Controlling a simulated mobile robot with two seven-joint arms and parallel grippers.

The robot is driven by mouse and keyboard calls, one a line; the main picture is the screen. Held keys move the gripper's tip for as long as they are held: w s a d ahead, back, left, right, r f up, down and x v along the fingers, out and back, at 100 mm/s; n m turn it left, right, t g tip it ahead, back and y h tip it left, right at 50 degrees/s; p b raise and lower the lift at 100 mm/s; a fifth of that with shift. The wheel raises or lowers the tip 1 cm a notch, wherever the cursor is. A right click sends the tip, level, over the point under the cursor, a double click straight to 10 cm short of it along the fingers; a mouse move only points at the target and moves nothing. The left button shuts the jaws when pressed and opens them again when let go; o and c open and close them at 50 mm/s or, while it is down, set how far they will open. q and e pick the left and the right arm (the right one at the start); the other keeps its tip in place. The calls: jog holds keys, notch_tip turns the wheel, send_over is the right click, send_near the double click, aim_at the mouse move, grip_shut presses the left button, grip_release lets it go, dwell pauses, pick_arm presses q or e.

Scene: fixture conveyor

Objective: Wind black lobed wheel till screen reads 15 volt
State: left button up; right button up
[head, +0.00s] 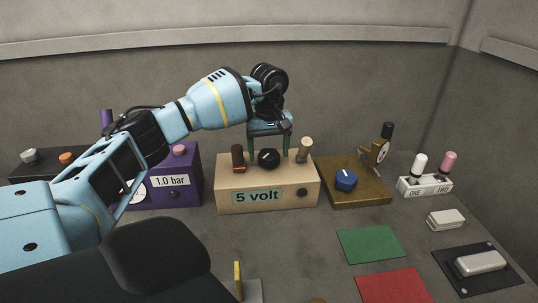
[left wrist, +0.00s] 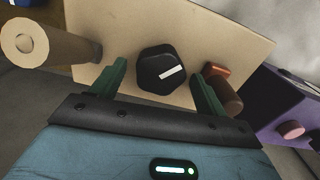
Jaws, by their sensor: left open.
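The black lobed wheel (head: 268,158) sits on top of a tan box (head: 226,198) whose front screen (head: 258,196) reads "5 volt". In the left wrist view the wheel (left wrist: 161,70) has a white mark pointing right and slightly up. My left gripper (head: 270,150) is over the box from above. Its green fingers are open, one on each side of the wheel in the left wrist view (left wrist: 160,88), with gaps between fingers and wheel. Whether the fingertips are level with the wheel is unclear. My right gripper is not in view.
On the box, a dark red-brown handle (head: 238,157) and a tan peg (head: 304,150) flank the wheel closely. A purple box (head: 178,190) reading "1.0 bar" stands left. A brown box (head: 357,190) with a blue knob (head: 346,180) stands right.

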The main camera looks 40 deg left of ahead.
aim_at(269, 154)
pick_arm(q)
notch_tip(269, 154, up, 6)
jog(key=shift+f, duration=0.1)
dwell(0.8)
